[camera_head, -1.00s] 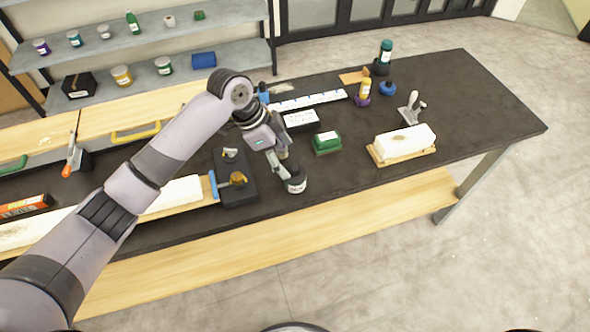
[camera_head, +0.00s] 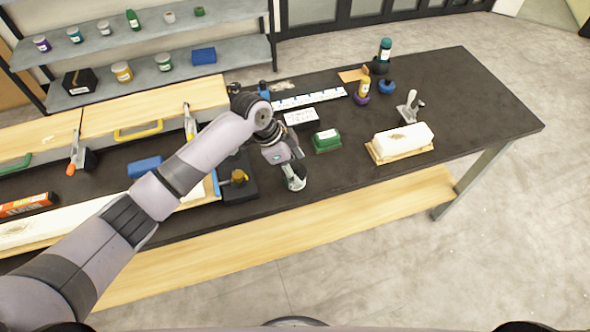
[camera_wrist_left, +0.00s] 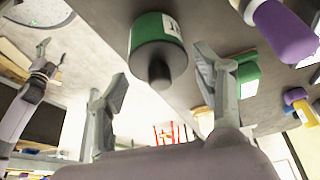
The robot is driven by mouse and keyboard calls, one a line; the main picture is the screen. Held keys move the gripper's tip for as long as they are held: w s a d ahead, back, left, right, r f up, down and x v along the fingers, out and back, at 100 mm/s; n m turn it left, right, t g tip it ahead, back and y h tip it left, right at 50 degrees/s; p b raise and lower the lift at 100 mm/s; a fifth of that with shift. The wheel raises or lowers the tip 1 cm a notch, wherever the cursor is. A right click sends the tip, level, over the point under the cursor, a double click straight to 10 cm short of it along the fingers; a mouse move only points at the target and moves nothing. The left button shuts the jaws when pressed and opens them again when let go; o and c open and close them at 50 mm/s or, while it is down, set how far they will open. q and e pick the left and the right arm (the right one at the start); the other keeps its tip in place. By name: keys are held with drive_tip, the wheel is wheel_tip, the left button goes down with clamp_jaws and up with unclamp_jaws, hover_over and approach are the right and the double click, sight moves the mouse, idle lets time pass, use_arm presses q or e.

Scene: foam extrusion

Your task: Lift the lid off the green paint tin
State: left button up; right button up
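The green paint tin (camera_wrist_left: 158,28) is a green cylinder with a white label. A dark round knob (camera_wrist_left: 159,75) sticks out from its lid. In the head view the tin (camera_head: 299,185) stands near the table's front edge, mostly hidden by my left gripper (camera_head: 293,178). In the left wrist view my left gripper (camera_wrist_left: 160,92) is open. Its two fingers stand on either side of the knob with clear gaps and do not touch it. My right gripper (camera_wrist_left: 50,59) shows small at the left of that view, fingers apart and empty.
A green box (camera_head: 326,140) and a white-topped block on a board (camera_head: 404,141) stand right of the tin. A dark block (camera_head: 238,190) is close on the left. The front right table is clear.

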use_arm(q)
drive_tip(key=c, duration=0.6)
drive_tip(key=shift+o, duration=0.2)
drive_tip(key=shift+r, duration=0.1)
